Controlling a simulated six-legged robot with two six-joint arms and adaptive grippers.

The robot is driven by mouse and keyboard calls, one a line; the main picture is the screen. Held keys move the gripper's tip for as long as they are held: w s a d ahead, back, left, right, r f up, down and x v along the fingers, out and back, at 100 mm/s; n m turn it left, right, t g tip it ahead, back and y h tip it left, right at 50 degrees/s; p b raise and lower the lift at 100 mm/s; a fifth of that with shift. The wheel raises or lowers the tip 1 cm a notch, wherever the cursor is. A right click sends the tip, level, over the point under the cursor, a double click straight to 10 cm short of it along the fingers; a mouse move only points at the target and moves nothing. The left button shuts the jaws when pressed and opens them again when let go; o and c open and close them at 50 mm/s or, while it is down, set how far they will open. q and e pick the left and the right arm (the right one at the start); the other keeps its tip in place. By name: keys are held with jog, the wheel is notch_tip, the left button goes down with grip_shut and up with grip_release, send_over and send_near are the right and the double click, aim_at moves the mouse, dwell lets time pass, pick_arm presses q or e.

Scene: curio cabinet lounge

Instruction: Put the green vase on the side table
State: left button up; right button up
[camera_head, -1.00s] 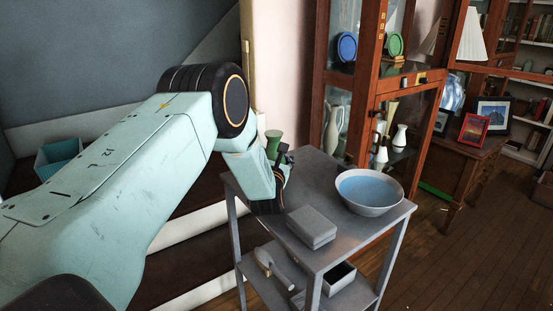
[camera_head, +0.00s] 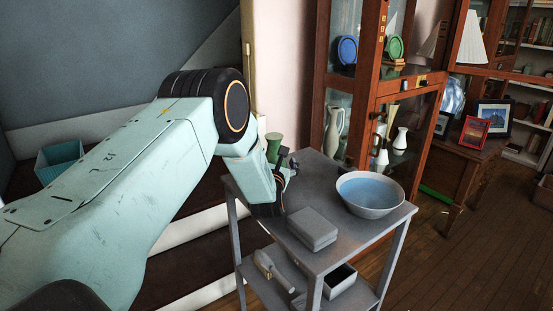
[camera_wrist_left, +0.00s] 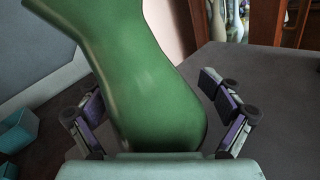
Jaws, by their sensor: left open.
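The green vase (camera_head: 273,147) shows at the left end of the grey side table (camera_head: 338,259), partly hidden behind my left gripper (camera_head: 286,170). In the left wrist view the vase (camera_wrist_left: 150,90) fills the middle and looks tilted in that picture. My left gripper (camera_wrist_left: 160,115) is open, with one finger on each side of the vase's lower body. A gap shows between the right finger and the vase. The vase's base is hidden by my gripper, so I cannot see its contact with the tabletop. My right gripper is not in view.
A blue-and-white bowl (camera_head: 370,194) and a grey box (camera_head: 312,229) stand on the side table. The lower shelf holds an open box (camera_head: 340,279) and another object (camera_head: 272,270). A glass cabinet (camera_head: 368,90) stands close behind. A teal bin (camera_head: 60,158) is at far left.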

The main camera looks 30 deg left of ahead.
pick_arm(q)
jog(key=shift+r, duration=0.25)
jog(key=p+v, duration=0.3)
jog(key=v, duration=0.9)
jog(key=shift+f, duration=0.1)
